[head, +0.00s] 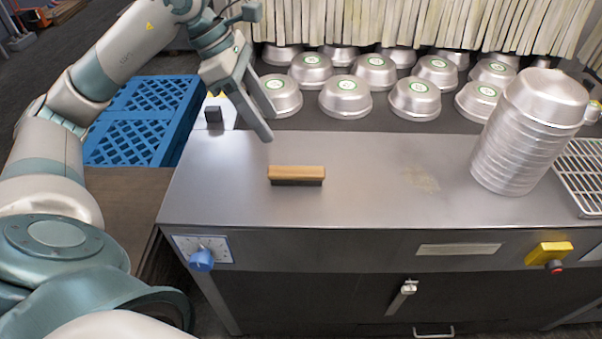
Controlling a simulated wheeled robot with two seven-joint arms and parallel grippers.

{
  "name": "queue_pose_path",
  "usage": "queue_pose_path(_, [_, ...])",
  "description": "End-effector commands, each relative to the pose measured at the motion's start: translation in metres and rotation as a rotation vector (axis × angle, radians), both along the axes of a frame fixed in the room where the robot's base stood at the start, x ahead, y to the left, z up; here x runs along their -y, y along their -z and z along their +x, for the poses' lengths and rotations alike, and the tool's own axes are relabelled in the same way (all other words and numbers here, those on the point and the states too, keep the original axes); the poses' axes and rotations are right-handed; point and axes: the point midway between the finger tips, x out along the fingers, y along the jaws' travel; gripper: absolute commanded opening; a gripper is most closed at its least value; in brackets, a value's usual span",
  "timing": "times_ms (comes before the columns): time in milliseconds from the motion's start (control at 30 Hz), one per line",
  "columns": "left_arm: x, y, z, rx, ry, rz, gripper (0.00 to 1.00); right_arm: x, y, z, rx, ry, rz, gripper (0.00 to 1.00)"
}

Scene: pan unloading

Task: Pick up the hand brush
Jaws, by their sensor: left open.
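The hand brush (296,175) lies on the bare steel worktop, with a light wooden back on top and dark bristles below. Its long side runs left to right in the head view. My left gripper (270,124) is above the worktop, up and to the left of the brush. Its two fingers are apart with nothing between them, and it does not touch the brush. My right gripper is not in view.
Upturned metal pans (345,97) with green labels stand in rows on the dark belt behind. A tall pan stack (527,130) stands at the right beside a wire rack (582,172). Blue crates (125,135) are at the left. The worktop (380,190) around the brush is clear.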

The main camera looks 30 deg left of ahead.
Motion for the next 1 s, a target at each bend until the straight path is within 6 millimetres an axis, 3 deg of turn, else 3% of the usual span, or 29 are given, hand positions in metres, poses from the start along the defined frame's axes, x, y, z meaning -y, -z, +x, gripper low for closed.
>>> queue_pose_path(133, [-0.016,-0.002,-0.001,-0.002,-0.017,0.055,0.48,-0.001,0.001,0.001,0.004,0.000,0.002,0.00])
queue_pose_path(567, [-0.014,0.002,-0.001,-0.003,-0.016,0.054,0.48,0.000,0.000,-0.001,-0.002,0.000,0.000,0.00])
queue_pose_path(867, [-0.002,0.034,0.005,-0.009,-0.013,0.053,0.48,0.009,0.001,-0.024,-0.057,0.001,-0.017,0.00])
queue_pose_path(1000, [0.006,0.055,0.010,-0.009,-0.014,0.052,0.48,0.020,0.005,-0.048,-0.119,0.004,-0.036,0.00])
